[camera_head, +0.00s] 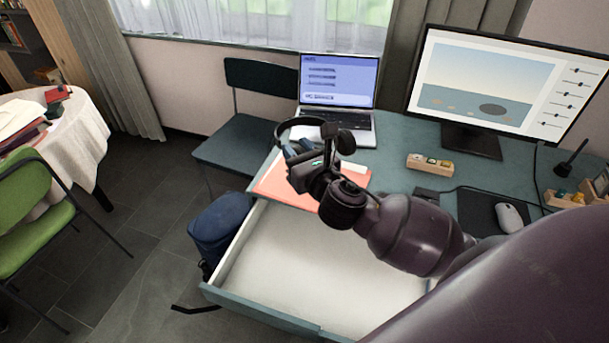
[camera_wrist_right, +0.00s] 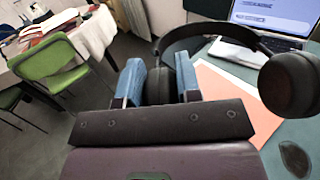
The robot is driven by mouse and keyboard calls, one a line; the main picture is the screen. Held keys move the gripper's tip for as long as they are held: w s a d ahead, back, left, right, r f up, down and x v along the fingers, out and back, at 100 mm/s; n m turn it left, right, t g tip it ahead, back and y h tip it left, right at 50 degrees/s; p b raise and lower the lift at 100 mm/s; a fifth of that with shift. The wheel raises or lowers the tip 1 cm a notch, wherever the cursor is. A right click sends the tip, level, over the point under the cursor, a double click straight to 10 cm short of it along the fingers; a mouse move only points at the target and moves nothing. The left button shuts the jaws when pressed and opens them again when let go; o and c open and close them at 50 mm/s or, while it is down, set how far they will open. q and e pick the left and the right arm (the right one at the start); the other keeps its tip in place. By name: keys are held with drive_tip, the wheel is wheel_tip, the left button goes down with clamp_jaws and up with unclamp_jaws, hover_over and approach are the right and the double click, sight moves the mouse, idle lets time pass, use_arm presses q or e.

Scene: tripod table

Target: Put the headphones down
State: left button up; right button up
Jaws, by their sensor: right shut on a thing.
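The dark headphones (camera_head: 279,131) are in my right gripper (camera_head: 299,148), over the left part of the desk. In the right wrist view my right gripper (camera_wrist_right: 159,76) has its two blue fingers on either side of one ear cup (camera_wrist_right: 158,88). The headband (camera_wrist_right: 213,29) arches to the right, and the other ear cup (camera_wrist_right: 290,86) hangs free on the right. The headphones look raised above the desk, but the exact gap is hard to tell. My left gripper is not in view.
The desk (camera_head: 400,133) bears a laptop (camera_head: 338,85), monitor (camera_head: 497,88), mouse (camera_head: 508,216), small wooden block holder (camera_head: 430,166) and a salmon folder (camera_head: 283,188) under the gripper. An empty drawer (camera_head: 300,262) stands open in front. A blue bag (camera_head: 219,229) is beside it.

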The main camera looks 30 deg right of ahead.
sight(316, 118)
drive_tip(key=w+d+n+y, duration=0.1)
drive_tip(key=w+d+y, duration=0.1)
drive_tip(key=d, duration=0.1)
drive_tip(key=w+d+n+y, duration=0.1)
drive_tip(key=w+d+y, duration=0.1)
drive_tip(key=w+d, duration=0.1)
drive_tip(key=w+d+n+g+y, duration=0.1)
drive_tip(key=w+d+n+y, duration=0.1)
drive_tip(key=d, duration=0.1)
drive_tip(key=shift+w+d, duration=0.2)
drive_tip(key=shift+w, duration=0.15)
drive_tip(key=shift+s+a+f+n+y, duration=0.15)
drive_tip(key=shift+f+n+y, duration=0.3)
drive_tip(key=shift+y, duration=0.25)
drive_tip(key=shift+s+a+f+n+g+y, duration=0.15)
drive_tip(key=shift+s+a+n+g+y, duration=0.1)
drive_tip(key=shift+a+n+g+y, duration=0.5)
drive_tip(key=shift+d+m, duration=0.15)
drive_tip(key=shift+m, duration=0.15)
